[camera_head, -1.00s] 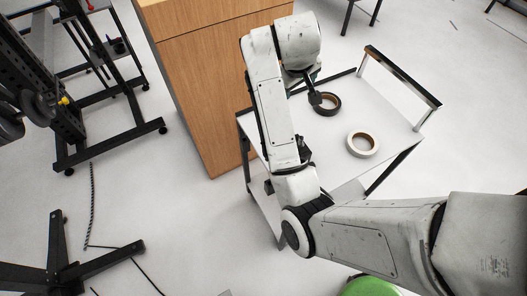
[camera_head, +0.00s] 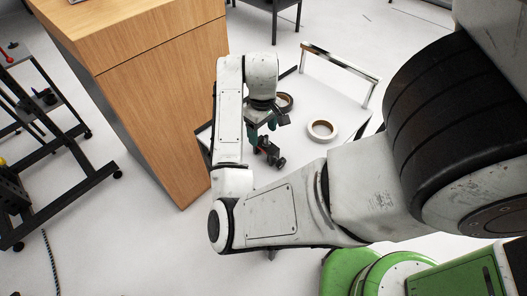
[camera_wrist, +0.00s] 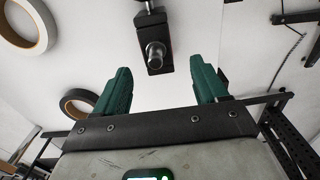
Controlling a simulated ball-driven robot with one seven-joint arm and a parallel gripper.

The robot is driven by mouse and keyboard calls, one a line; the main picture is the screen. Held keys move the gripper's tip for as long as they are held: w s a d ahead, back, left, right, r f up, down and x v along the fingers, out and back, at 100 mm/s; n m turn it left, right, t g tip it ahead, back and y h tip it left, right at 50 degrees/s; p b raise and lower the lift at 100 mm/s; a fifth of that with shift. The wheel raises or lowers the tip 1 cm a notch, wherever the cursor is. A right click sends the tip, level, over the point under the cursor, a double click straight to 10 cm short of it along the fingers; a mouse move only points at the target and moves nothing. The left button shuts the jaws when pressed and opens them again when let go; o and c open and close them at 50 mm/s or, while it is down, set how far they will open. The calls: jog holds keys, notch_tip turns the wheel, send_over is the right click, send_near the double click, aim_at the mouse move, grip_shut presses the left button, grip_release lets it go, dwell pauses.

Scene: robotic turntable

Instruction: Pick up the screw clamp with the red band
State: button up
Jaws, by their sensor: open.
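The screw clamp (camera_head: 272,157) lies on the white trolley top, a dark piece just below my gripper in the head view. A small reddish patch shows at its upper left, partly hidden. In the wrist view the clamp (camera_wrist: 153,42) is at the top centre, with its metal screw end facing me; no red band shows there. My gripper (camera_wrist: 163,84) is open, with teal fingers apart. The clamp is ahead of the fingertips, between their lines, and nothing is held. In the head view my gripper (camera_head: 262,130) is partly hidden by my wrist.
A white tape roll (camera_head: 322,130) and a dark tape roll (camera_head: 286,102) lie on the trolley. A metal handle (camera_head: 340,62) rises at its far right edge. A tall wooden cabinet (camera_head: 150,90) stands close on the left, and a black rack (camera_head: 45,150) beyond it.

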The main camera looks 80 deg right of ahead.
aim_at(266, 143)
jog(key=shift+s+a+f, duration=0.1)
jog(key=shift+s+f, duration=0.05)
jog(key=shift+f, duration=0.85)
jog(key=shift+s+a+f, duration=0.1)
jog(key=shift+s+f, duration=0.1)
jog(key=shift+f, duration=0.85)
jog(key=shift+s+f, duration=0.15)
jog(key=shift+f, duration=0.85)
grip_shut()
jog(key=shift+r, duration=0.15)
